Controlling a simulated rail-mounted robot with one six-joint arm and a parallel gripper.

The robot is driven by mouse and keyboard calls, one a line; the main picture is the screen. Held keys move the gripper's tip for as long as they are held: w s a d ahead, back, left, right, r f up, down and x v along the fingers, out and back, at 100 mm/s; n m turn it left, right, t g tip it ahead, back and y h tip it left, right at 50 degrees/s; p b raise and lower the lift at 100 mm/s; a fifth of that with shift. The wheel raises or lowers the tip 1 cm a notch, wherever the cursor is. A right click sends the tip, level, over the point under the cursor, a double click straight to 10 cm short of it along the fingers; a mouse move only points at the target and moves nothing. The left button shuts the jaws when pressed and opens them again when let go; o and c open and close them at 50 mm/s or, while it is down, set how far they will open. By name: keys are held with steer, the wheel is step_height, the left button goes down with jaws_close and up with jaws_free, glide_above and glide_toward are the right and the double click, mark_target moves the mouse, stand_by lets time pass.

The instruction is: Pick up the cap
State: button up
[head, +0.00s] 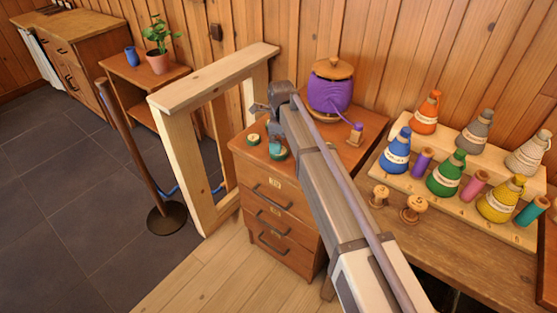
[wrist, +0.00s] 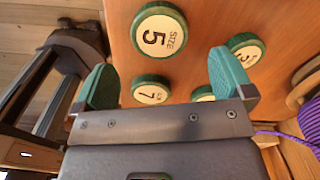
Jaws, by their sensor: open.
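Several round caps with green rims and cream faces lie on the top of a wooden drawer cabinet (head: 275,205). In the wrist view one cap reads "SIZE 5" (wrist: 159,36), one reads 7 (wrist: 152,90), and one reads 3 (wrist: 245,50). Another cap (wrist: 203,93) is mostly hidden behind my gripper. My gripper (wrist: 164,80) is open and empty, with teal fingertips apart and the 7 cap seen between them. In the head view my gripper (head: 277,147) is over the cabinet's front left; a cap (head: 253,139) shows left of it. Contact cannot be told.
A purple jar-like spool with a wooden lid (head: 330,88) stands behind my gripper. A wooden frame (head: 195,150) stands close on the left. On the right, a stepped rack (head: 450,150) holds colored cones and spools. A post with a round base (head: 167,218) stands on the floor.

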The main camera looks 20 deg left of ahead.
mark_target(284, 154)
step_height(284, 154, down, 5)
steer(key=b, duration=0.5)
steer(key=shift+a+f, duration=0.1)
steer(key=shift+f, duration=0.1)
steer(key=shift+r, duration=0.25)
steer(key=shift+c, duration=0.3)
steer(key=c, duration=0.9)
